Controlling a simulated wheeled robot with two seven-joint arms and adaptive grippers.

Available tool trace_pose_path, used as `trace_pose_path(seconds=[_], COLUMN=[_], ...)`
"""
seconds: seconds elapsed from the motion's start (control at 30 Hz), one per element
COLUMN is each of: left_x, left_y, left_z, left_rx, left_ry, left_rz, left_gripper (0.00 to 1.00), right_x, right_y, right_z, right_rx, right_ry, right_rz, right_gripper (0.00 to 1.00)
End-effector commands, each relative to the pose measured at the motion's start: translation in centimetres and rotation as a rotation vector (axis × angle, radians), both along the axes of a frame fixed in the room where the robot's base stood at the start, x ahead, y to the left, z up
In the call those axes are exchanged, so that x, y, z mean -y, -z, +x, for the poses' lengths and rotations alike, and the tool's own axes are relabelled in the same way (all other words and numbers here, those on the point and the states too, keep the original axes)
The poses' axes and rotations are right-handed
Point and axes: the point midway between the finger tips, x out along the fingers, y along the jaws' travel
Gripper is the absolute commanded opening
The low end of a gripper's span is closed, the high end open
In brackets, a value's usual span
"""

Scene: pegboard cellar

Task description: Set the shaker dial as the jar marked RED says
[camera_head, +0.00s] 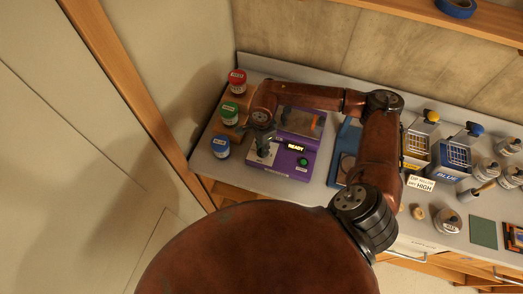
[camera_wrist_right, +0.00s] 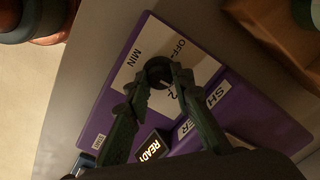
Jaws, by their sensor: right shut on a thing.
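My left gripper is not in view.
A green-lidded jar (camera_head: 229,113) and a blue-lidded jar (camera_head: 221,148) stand left of the shaker. Yellow and blue containers (camera_head: 449,165), a HIGH sign (camera_head: 422,184) and several metal jars stand to the right. A wooden post (camera_head: 130,85) borders the bench's left.

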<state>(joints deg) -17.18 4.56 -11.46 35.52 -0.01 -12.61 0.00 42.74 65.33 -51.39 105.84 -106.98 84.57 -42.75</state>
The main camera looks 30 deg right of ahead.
Motion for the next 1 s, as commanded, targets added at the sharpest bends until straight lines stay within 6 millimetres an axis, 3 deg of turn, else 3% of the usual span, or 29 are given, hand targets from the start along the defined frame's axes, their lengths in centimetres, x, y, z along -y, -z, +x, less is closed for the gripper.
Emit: trace_pose_path(seconds=[0.4,1.0], left_x=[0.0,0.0], left_y=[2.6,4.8], left_z=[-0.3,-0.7], left_rx=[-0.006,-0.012], left_ry=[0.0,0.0], left_rz=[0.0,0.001], left_gripper=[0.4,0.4], right_x=[0.2,0.2], right_y=[0.3,0.2], right_z=[-0.1,-0.2], right_rx=[-0.003,-0.004], right_ry=[0.395,0.965], right_rz=[-0.006,-0.007], right_gripper=[0.0,0.0])
